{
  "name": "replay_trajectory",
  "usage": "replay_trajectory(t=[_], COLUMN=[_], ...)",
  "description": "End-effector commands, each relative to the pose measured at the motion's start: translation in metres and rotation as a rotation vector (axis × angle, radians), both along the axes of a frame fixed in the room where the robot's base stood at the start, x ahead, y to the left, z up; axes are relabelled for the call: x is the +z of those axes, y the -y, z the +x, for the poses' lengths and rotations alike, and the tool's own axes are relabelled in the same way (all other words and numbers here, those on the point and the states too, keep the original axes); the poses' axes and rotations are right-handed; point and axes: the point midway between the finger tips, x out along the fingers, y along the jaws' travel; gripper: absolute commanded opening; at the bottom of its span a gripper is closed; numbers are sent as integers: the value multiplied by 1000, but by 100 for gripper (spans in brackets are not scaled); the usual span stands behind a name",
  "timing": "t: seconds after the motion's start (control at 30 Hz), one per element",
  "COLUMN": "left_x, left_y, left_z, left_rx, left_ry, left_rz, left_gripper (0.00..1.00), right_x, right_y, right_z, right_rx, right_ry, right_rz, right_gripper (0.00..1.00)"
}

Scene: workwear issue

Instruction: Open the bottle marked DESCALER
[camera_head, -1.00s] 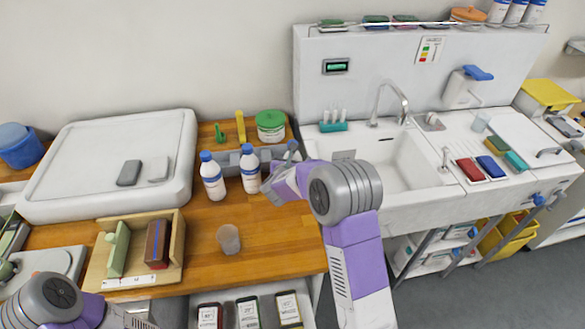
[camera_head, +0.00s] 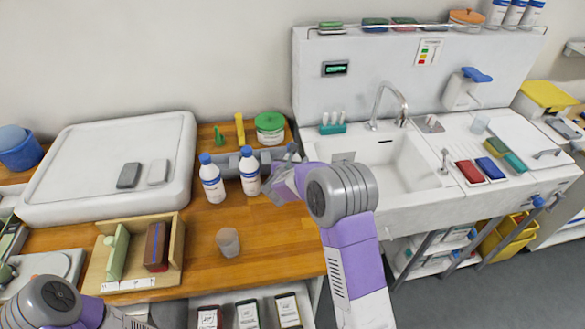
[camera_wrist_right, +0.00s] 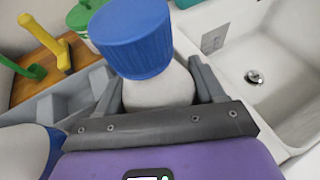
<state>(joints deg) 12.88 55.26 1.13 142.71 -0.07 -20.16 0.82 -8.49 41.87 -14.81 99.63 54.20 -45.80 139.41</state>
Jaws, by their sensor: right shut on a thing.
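Two white bottles with blue caps and blue-banded labels stand side by side on the wooden counter. I cannot read either label, so I cannot tell which is DESCALER. My right gripper (camera_head: 268,177) is shut on the right bottle (camera_head: 250,176). In the right wrist view this bottle (camera_wrist_right: 158,92) is between the two fingers, below its blue cap (camera_wrist_right: 132,38), which is on. The left bottle (camera_head: 213,185) stands apart, just left of it, and shows partly at the wrist view's lower left (camera_wrist_right: 22,150). My left arm is at the lower left; its gripper is out of view.
A grey tray (camera_wrist_right: 62,97) and a green-lidded jar (camera_head: 270,128) are behind the bottles. The sink (camera_head: 385,165) is to the right. A small cup (camera_head: 228,242) stands in front. A wooden box (camera_head: 175,240) and a large white tray (camera_head: 80,195) are to the left.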

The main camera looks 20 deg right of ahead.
Motion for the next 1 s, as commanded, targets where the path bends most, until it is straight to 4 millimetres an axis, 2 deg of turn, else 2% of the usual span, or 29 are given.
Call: replay_trajectory(t=[0.17,0.4,0.6,0.97,1.0], left_x=[2,9,14,14,14], left_y=[0,0,0,0,0], left_z=[0,0,0,0,0], left_rx=[0,0,0,0,0], left_ry=[0,0,0,0,0], left_rz=[0,0,0,0,0], left_gripper=[43,43,43,43,43], right_x=[17,66,95,101,101], right_y=[0,0,0,0,0], right_z=[1,1,1,0,0], right_rx=[-2,0,0,0,0], right_ry=[6,8,6,2,2], right_rz=[0,2,0,-1,-1], right_gripper=[18,18,18,18,65])
